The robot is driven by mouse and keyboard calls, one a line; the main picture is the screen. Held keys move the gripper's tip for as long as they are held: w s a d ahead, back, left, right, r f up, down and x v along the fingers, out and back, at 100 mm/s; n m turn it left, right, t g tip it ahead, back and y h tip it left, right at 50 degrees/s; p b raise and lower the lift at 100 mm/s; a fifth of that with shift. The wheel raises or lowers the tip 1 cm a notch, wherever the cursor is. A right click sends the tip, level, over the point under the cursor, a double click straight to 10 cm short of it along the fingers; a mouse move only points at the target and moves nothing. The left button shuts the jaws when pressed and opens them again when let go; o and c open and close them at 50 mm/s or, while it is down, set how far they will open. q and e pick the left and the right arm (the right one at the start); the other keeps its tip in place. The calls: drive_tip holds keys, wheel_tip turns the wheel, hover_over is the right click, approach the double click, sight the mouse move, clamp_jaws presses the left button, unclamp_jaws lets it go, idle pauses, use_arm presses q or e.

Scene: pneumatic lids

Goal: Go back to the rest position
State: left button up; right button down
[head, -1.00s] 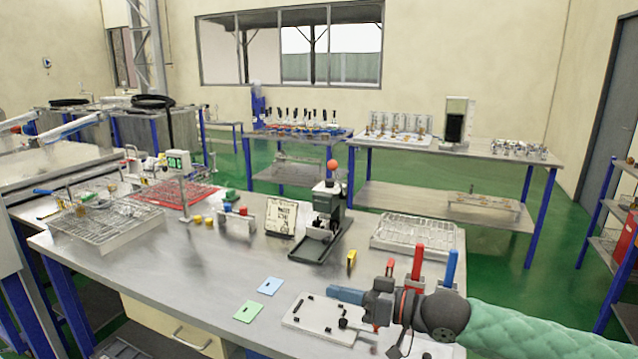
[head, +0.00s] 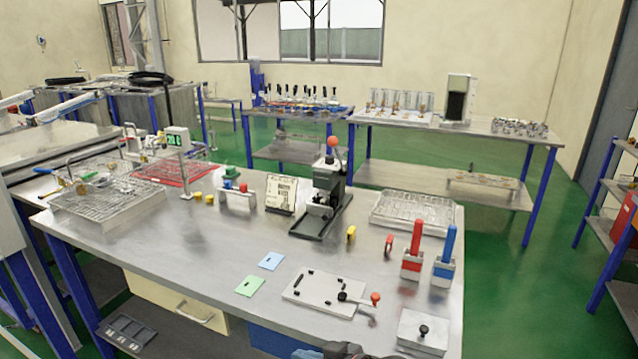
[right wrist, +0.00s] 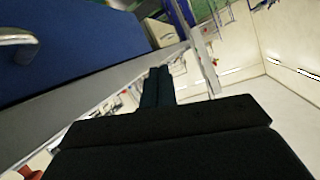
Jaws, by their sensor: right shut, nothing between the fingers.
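My right gripper (right wrist: 157,74) is shut, with its dark fingers together and nothing between them in the right wrist view. It is beside the front of the workbench (right wrist: 90,98), close to a blue drawer front with a metal handle (right wrist: 18,46). In the head view only a dark piece of my right gripper (head: 343,350) shows at the bottom edge, in front of the bench (head: 200,250). Its fingertips are not clear there. My left gripper is not in view.
On the bench's front right are a light plate with a red-knobbed clamp (head: 325,292), a metal block with a black knob (head: 423,332) and red (head: 413,250) and blue (head: 446,257) handled tools. A hand press (head: 325,195) stands behind. The bench's left front is clear.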

drive_tip(key=s+d+f+m+g+h, duration=0.2)
drive_tip(key=s+d+f+h, duration=0.3)
drive_tip(key=s+d+f, duration=0.3)
drive_tip(key=s+d+f+m+g+h, duration=0.3)
drive_tip(key=s+d+f, duration=0.5)
drive_tip(key=s+f, duration=0.7)
drive_tip(key=shift+s+d+f+m+h, duration=0.15)
drive_tip(key=shift+d+f+m+h, duration=0.15)
drive_tip(key=shift+m+h, duration=0.5)
